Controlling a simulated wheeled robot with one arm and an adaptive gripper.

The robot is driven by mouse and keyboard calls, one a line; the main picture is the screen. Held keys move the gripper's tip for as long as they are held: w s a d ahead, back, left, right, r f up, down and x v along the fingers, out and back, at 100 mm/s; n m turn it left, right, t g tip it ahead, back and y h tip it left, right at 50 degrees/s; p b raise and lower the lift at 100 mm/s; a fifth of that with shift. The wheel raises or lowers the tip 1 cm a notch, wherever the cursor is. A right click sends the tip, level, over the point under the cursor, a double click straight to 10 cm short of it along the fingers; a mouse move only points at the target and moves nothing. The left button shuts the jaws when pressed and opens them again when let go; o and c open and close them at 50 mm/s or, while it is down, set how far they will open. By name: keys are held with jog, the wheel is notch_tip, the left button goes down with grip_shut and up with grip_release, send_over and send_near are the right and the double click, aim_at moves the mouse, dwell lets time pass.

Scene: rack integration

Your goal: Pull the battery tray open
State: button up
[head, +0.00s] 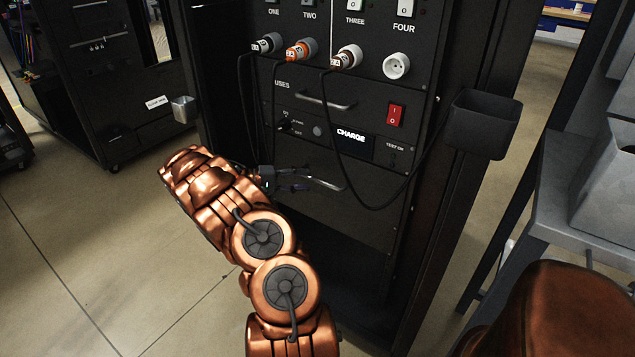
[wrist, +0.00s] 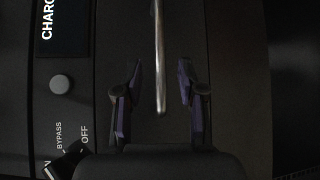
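The battery tray (head: 350,218) is the plain dark panel low in the rack, below the CHARGE panel, and looks shut. Its metal bar handle (head: 329,184) shows just beyond my gripper (head: 297,180), which reaches in from the left. In the wrist view the handle (wrist: 159,60) runs down between the two fingers of my gripper (wrist: 160,78). The fingers are apart, with a visible gap on each side of the handle. How deep the handle sits between them is hard to tell.
A black cable (head: 372,207) loops down close to the tray handle. A dark bin (head: 482,125) sticks out at the right. Open floor (head: 120,250) lies to the left.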

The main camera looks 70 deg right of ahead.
aim_at(314, 180)
jog(key=shift+x, duration=2.3)
jog(key=shift+c, duration=0.3)
grip_shut()
